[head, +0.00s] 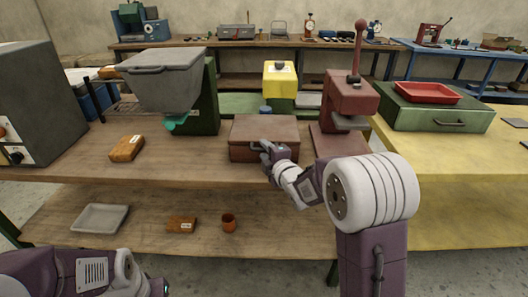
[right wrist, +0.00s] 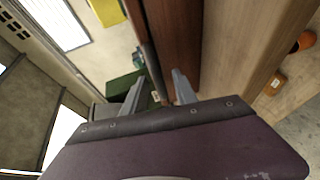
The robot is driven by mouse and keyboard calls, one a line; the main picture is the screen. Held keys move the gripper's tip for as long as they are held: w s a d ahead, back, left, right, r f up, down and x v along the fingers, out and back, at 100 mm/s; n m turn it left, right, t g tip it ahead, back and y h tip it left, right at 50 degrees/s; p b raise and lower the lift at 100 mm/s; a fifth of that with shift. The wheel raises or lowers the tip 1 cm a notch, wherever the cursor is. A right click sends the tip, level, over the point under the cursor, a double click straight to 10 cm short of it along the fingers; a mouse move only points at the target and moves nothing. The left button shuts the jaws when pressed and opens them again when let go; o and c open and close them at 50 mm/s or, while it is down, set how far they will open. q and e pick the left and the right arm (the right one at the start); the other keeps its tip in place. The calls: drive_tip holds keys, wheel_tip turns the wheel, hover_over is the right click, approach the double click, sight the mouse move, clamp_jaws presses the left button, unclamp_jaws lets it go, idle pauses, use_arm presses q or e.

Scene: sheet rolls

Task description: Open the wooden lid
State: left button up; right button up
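A reddish-brown wooden box (head: 264,133) with a wooden lid stands on the wooden bench, and the lid looks shut. My right gripper (head: 265,150) is at the box's front face, near the lid's front edge. In the right wrist view my right gripper (right wrist: 158,88) has its fingers apart, with a dark strip along the box (right wrist: 179,40) running down between them. I cannot tell whether the fingers touch it. My left arm is at the lower left of the head view; its fingers do not show.
A maroon press (head: 350,98) stands close to the box's right, and a grey hopper machine (head: 165,80) to its left. The bench (head: 195,160) is clear between block and box.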

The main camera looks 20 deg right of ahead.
drive_tip(key=shift+w+a+f, duration=0.1)
drive_tip(key=shift+w, duration=0.5)
clamp_jaws()
idle(1.0)
